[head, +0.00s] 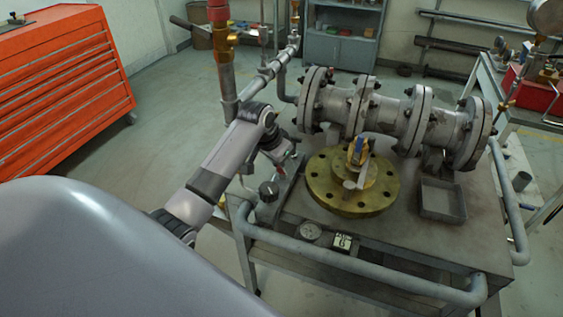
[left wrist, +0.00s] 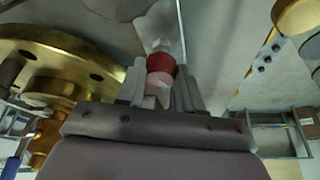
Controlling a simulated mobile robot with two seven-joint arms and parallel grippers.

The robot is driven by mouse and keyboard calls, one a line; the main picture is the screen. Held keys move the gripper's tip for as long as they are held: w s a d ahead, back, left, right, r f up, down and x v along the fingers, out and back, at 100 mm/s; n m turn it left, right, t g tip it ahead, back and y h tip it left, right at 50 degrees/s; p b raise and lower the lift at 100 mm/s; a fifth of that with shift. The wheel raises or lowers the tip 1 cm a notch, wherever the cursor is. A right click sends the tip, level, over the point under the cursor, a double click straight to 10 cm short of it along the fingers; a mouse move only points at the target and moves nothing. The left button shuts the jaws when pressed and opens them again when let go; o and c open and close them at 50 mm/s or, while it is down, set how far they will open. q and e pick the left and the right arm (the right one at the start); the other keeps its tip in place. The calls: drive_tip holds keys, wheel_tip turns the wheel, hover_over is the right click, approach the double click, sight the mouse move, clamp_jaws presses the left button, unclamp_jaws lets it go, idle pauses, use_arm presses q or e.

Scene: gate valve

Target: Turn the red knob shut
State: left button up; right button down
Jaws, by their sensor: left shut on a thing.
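The red knob (left wrist: 161,64) shows in the left wrist view, between the two fingers of my left gripper (left wrist: 160,80). The fingers are shut on it, one at each side. A paler pinkish part shows just below the red band. In the head view my left gripper (head: 284,160) is at the left side of the steel table, just left of the brass flange. There the arm and fingers mostly hide the knob. My right gripper is not in view.
The brass flange (head: 325,190) with a blue-and-yellow piece stands right of the gripper. A grey flanged pipe (head: 388,118) lies behind it. An orange tool cabinet (head: 60,90) stands left.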

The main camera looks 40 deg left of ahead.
use_arm(q)
drive_tip(key=o, duration=1)
drive_tip(key=shift+o, duration=0.2)
wheel_tip(320, 180, up, 20)
drive_tip(key=shift+c, duration=0.2)
